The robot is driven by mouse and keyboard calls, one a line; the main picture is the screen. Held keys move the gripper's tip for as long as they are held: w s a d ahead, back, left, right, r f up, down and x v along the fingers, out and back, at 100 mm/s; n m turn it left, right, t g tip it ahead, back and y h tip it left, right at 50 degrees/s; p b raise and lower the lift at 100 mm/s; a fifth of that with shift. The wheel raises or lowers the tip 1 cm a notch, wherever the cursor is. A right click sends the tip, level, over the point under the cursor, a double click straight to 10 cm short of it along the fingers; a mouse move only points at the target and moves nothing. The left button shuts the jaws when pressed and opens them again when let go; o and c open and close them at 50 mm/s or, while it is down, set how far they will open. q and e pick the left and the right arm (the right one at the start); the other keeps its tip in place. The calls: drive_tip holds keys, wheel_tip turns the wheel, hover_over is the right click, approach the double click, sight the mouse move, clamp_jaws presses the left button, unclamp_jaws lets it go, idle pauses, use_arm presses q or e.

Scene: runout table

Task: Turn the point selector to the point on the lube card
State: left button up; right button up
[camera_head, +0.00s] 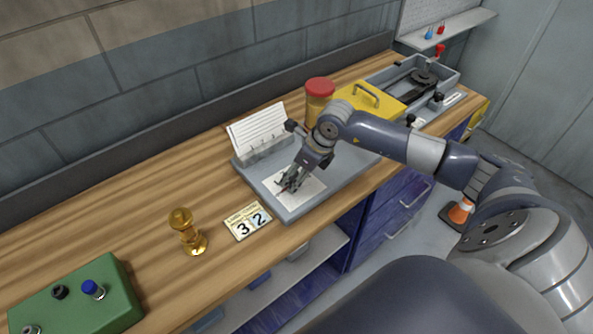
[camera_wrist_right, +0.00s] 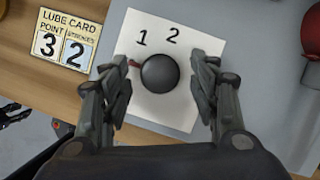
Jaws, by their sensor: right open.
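The point selector is a round black knob (camera_wrist_right: 160,74) with a red pointer on its left side in the right wrist view. It sits on a white plate (camera_wrist_right: 188,112) marked 1 and 2 above the knob; the pointer aims left, below and left of the 1. The lube card (camera_head: 248,221) lies on the bench left of the grey tray; in the wrist view the card (camera_wrist_right: 68,40) reads point 3, strokes 2. My right gripper (camera_head: 289,184) is open, with its fingers (camera_wrist_right: 165,88) on either side of the knob, apparently apart from it. My left gripper is out of view.
The plate lies on a grey tray (camera_head: 253,180) with a white card rack (camera_head: 258,134) behind. A red-lidded jar (camera_head: 320,98) and yellow box (camera_head: 372,99) stand behind my right arm. A brass piece (camera_head: 187,232) and green button box (camera_head: 75,297) stand left. Bare bench lies between.

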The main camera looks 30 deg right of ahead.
drive_tip(key=shift+f, duration=0.2)
drive_tip(key=c, duration=1.1)
